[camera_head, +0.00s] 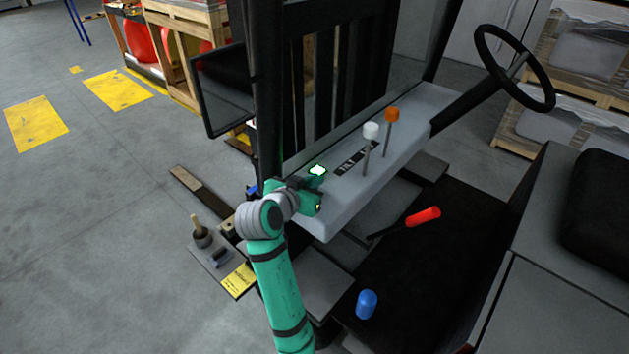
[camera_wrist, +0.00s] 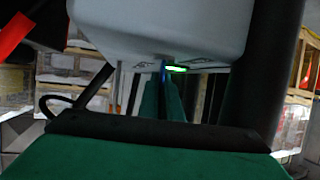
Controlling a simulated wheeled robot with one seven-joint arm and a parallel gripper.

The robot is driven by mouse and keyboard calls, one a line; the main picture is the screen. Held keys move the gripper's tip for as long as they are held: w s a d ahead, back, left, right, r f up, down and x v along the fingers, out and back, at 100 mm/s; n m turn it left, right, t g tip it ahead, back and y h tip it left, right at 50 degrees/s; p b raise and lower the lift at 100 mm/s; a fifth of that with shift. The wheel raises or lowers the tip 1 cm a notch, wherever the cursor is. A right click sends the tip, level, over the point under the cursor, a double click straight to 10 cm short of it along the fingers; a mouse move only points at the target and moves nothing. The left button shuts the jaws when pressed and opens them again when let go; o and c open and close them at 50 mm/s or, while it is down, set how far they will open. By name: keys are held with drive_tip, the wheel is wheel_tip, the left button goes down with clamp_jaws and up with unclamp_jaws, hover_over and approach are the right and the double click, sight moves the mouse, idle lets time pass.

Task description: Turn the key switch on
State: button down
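My gripper (camera_head: 317,181) is at the near left end of the grey console (camera_head: 345,207). In the wrist view my gripper's green fingers (camera_wrist: 163,95) point at the console and stand close together. A thin blue piece (camera_wrist: 163,72), perhaps the key, shows between the fingertips. Whether the fingers press on it I cannot tell. A bright green-white light (camera_head: 317,170) glows on the console right beside the fingertips; it also shows in the wrist view (camera_wrist: 176,69). The key switch itself is mostly hidden by my gripper in the head view.
A white-knobbed lever (camera_head: 371,131) and an orange-knobbed lever (camera_head: 391,115) rise from the console, farther along. A black post (camera_head: 268,100) stands close to my gripper. A steering wheel (camera_head: 515,67) is at the far right. A red-handled lever (camera_head: 423,216) and a blue knob (camera_head: 366,304) lie lower right.

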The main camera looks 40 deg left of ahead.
drive_tip(key=shift+f, duration=0.1)
idle(0.3)
drive_tip(key=c, duration=2)
unclamp_jaws()
drive_tip(key=v, duration=1.1)
drive_tip(key=shift+w, duration=0.1)
